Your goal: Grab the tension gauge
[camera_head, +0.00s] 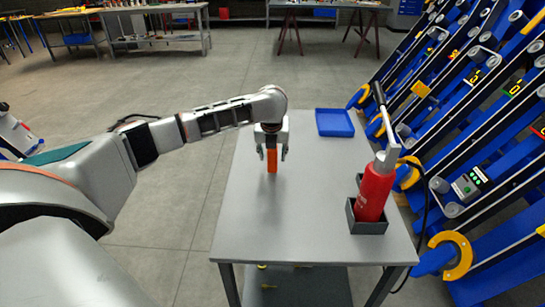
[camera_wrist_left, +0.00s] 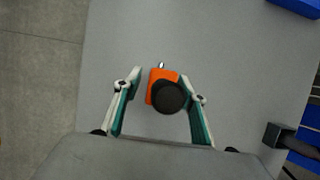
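The tension gauge appears to be the orange tool with a round black end; its orange body (camera_head: 272,161) stands out on the grey table in the head view. In the left wrist view the orange and black gauge (camera_wrist_left: 163,90) lies between the fingertips, with a small metal tip at its far side. My left gripper (camera_head: 272,152) points down over it. In the left wrist view the fingers (camera_wrist_left: 165,92) are apart on both sides of the gauge, with a gap visible on the left. My right gripper is in neither view.
The grey table (camera_head: 245,215) is mostly clear. A blue tray (camera_head: 335,122) lies at its back right. A red bottle (camera_head: 374,190) stands in a dark holder (camera_head: 367,226) at the right. A blue rack (camera_head: 470,120) with yellow hooks leans beyond the right edge.

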